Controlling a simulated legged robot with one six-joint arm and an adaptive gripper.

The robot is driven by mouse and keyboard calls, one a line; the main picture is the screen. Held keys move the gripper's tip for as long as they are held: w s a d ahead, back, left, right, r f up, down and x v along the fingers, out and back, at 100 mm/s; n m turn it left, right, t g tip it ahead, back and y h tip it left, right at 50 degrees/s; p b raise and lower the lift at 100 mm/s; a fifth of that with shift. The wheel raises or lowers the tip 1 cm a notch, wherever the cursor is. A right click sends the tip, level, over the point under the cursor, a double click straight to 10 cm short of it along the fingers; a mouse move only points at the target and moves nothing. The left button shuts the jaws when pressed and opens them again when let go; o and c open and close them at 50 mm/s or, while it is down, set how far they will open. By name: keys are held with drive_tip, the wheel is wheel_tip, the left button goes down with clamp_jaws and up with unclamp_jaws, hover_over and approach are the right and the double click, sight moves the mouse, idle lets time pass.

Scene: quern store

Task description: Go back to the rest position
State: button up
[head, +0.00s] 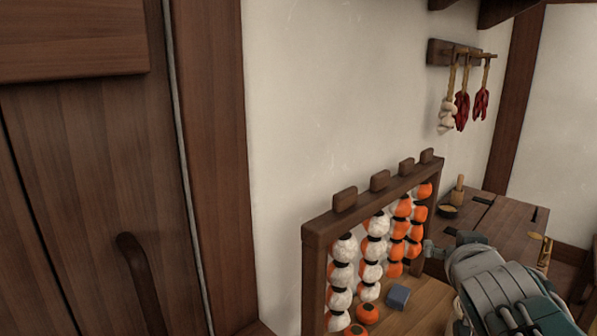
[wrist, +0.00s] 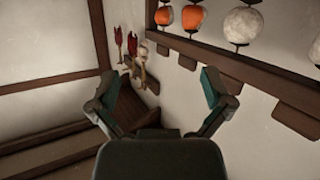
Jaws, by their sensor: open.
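My gripper (head: 450,246) is at the lower right of the head view, at the end of my grey and dark green arm. It is just right of a wooden frame (head: 320,232) hung with strings of white and orange round fruits; whether it touches the frame cannot be told. In the wrist view my gripper (wrist: 160,98) has its two green fingers spread wide, with nothing held between them. The frame's bar (wrist: 225,65) and some fruits show at the upper right there.
A blue-grey block (head: 397,296) and loose orange fruits (head: 366,313) lie by the frame. Red chillies (head: 481,103) and garlic (head: 446,117) hang on the wall. A wooden door (head: 90,190) is at left.

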drive_tip(key=s+a+f+n+g+y, duration=0.1)
drive_tip(key=s+a+f+g+y, duration=0.1)
drive_tip(key=s+a+f+g, duration=0.2)
drive_tip(key=s+a+f+n+g+y, duration=0.1)
drive_tip(key=s+a+f+g, duration=0.3)
drive_tip(key=s+f, duration=0.7)
drive_tip(key=shift+s+a+g+y, duration=0.3)
drive_tip(key=shift+s+a+y, duration=0.1)
drive_tip(key=shift+s+a, duration=0.25)
